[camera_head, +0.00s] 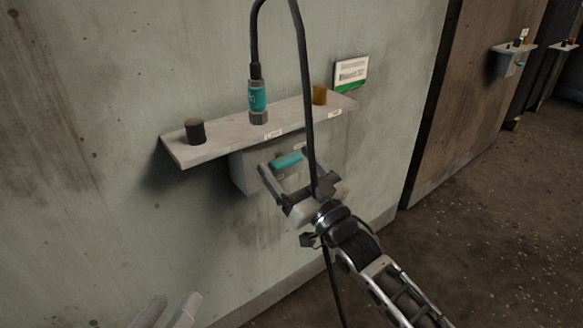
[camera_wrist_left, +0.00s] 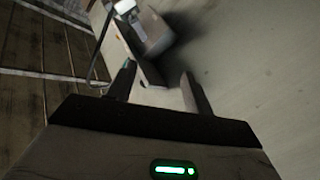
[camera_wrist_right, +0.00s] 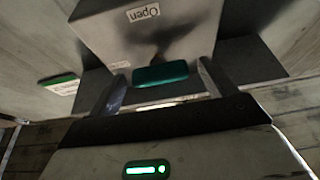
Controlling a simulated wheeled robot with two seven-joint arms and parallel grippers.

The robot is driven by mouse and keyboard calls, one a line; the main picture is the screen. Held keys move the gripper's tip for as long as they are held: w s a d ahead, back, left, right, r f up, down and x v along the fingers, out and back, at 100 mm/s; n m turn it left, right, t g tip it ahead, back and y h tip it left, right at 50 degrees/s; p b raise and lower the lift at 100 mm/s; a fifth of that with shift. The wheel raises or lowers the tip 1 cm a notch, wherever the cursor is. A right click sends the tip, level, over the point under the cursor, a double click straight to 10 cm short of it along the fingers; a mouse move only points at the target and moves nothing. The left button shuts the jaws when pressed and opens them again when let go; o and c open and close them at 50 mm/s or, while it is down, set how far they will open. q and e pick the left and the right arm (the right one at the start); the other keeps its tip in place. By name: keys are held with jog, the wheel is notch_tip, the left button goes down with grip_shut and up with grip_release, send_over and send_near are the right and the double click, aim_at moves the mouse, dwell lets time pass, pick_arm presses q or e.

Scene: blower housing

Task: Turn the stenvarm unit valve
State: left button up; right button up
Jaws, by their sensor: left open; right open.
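A teal valve handle (camera_head: 287,161) sits on the front of a grey box (camera_head: 244,173) under a wall shelf. My right gripper (camera_head: 287,167) is open in front of it, its fingers to either side of the handle. In the right wrist view the teal handle (camera_wrist_right: 160,74) lies between the open fingertips (camera_wrist_right: 160,82), and the box front bears a label reading "Open" upside down (camera_wrist_right: 143,12). I cannot tell whether the fingers touch the handle. My left gripper (camera_head: 172,305) is open and empty, low at the left, away from the box.
The shelf (camera_head: 225,130) carries a black knob (camera_head: 195,131), a teal connector (camera_head: 257,97) with a black cable, and an amber cylinder (camera_head: 319,95). The cable hangs past my right gripper. A white-green sign (camera_head: 351,73) is on the wall. Similar shelves stand far right.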

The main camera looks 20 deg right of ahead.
jog(key=c, duration=1)
